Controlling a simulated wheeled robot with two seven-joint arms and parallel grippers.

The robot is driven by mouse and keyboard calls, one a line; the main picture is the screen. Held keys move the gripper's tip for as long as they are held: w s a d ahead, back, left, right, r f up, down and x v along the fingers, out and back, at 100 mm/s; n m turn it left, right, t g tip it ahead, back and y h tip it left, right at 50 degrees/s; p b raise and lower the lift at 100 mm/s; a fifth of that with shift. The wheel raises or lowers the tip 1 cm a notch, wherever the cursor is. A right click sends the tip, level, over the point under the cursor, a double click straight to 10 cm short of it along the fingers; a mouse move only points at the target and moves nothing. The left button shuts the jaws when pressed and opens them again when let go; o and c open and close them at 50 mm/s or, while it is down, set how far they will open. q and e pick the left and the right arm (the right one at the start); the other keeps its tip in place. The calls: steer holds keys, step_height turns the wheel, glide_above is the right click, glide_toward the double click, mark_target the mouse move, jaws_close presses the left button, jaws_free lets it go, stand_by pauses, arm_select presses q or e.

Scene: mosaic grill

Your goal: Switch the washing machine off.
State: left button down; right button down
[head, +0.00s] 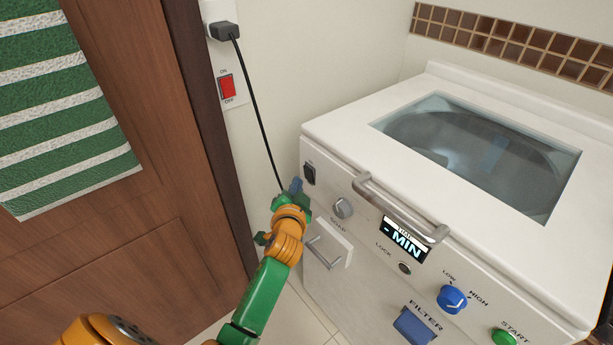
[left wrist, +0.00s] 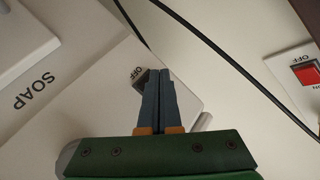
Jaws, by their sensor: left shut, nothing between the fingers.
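The white washing machine (head: 470,100) stands at the right in the head view, with a glass lid and a display (head: 404,242) that reads "- MIN". A small black rocker switch (head: 309,173) is at the upper left of its front panel. My left gripper (head: 296,186) is shut and empty, just left of this switch. In the left wrist view the shut fingertips (left wrist: 158,75) overlap the switch (left wrist: 139,84), marked OFF, and hide part of it. I cannot tell whether they touch it. My right gripper is not in view.
A red wall switch (head: 227,87) marked ON and OFF sits below a black plug (head: 225,31), whose cord hangs behind my left gripper. The machine front has a handle (head: 400,208), a grey knob (head: 343,208), a soap drawer (head: 328,246) and a blue knob (head: 452,299). A wooden door (head: 140,210) is left.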

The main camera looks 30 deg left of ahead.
arm_select(q)
steer(key=shift+s, duration=0.15)
steer(key=shift+a, duration=0.1)
steer(key=s+p, duration=0.1)
steer(key=s+a+p, duration=0.1)
steer(key=s, duration=0.1)
steer(key=s+p, duration=0.1)
steer(key=shift+s+a+r, duration=0.3)
steer(key=shift+a+r, duration=0.05)
steer(key=shift+a, duration=0.05)
